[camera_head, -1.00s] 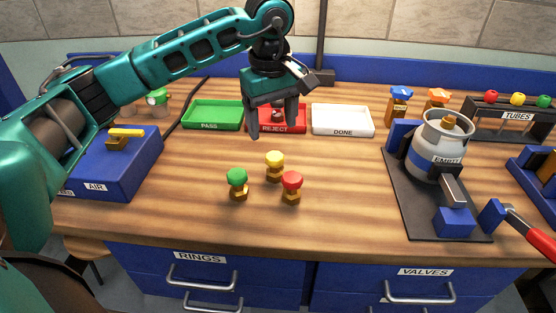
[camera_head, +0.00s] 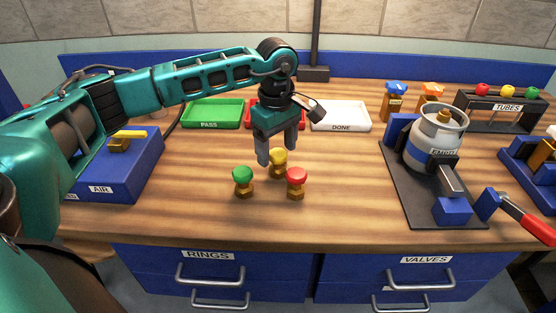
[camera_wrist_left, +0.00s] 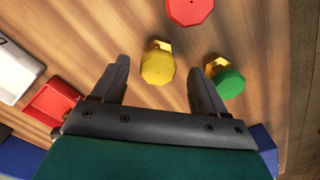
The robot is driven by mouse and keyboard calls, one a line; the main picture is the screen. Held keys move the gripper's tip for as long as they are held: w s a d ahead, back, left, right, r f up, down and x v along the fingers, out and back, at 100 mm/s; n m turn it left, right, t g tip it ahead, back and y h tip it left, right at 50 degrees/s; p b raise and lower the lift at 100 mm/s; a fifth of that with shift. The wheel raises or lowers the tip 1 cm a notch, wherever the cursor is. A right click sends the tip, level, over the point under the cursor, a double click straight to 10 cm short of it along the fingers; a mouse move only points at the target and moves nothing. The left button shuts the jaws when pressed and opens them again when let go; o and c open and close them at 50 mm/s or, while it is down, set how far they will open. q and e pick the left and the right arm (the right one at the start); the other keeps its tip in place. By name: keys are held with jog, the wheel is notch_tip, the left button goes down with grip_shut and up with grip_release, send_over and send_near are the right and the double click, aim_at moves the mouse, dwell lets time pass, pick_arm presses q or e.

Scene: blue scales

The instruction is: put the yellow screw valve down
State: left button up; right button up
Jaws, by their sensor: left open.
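The yellow screw valve (camera_head: 279,161) stands upright on the wooden bench, with a brass base under a yellow knob. My left gripper (camera_head: 276,152) is open and empty above it, its fingers pointing down. In the left wrist view the yellow valve (camera_wrist_left: 158,66) lies between and a little beyond the fingertips (camera_wrist_left: 166,66), not gripped. A green-topped valve (camera_head: 243,179) stands to its front left and a red-topped valve (camera_head: 296,180) to its front right. They also show in the wrist view as green (camera_wrist_left: 228,83) and red (camera_wrist_left: 189,10). My right gripper is not in view.
Green PASS (camera_head: 213,114), red REJECT (camera_head: 262,104) and white DONE (camera_head: 341,115) trays stand behind. A gas cylinder (camera_head: 434,138) sits on a dark stand at right. A blue AIR box (camera_head: 112,170) is at left.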

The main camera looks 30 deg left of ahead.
aim_at(278, 152)
pick_arm(q)
notch_tip(278, 152, down, 5)
jog(key=shift+w+r, duration=0.1)
jog(key=shift+w, duration=0.05)
jog(key=shift+c, duration=0.5)
jog(key=c, duration=1.2)
jog(key=shift+r, duration=0.1)
